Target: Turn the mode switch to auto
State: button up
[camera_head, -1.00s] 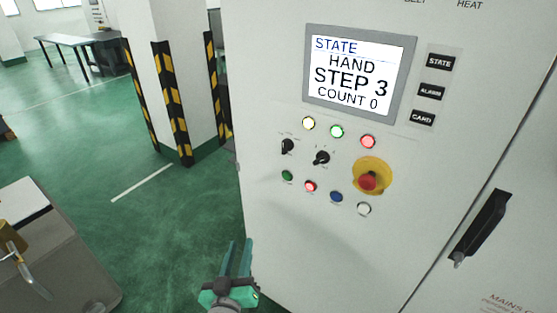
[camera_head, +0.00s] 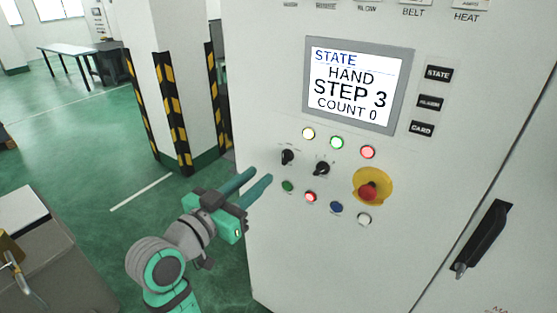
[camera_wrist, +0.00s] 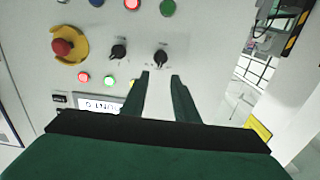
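Two black rotary switches sit on the grey cabinet panel: a left one (camera_head: 287,157) and a right one (camera_head: 322,168). Their labels are too small to read, so I cannot tell by label which is the mode switch. The screen (camera_head: 352,84) reads STATE, HAND, STEP 3, COUNT 0. My gripper (camera_head: 262,175) is open and empty, just left of the left switch in the head view. In the wrist view, which is turned over, my gripper (camera_wrist: 161,76) points at that left switch (camera_wrist: 161,57), which lies just beyond the fingertips. The right switch (camera_wrist: 118,50) is beside it.
Three lit lamps (camera_head: 337,142) are above the switches and a row of buttons (camera_head: 336,207) below. A red emergency stop (camera_head: 368,191) on a yellow base is to the right. A black door handle (camera_head: 484,238) protrudes lower right. A striped pillar (camera_head: 172,100) stands left.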

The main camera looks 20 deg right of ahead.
aim_at(283, 156)
jog(key=x, duration=0.9)
jog(key=shift+w+d, duration=0.25)
jog(key=shift+d, duration=0.05)
grip_shut()
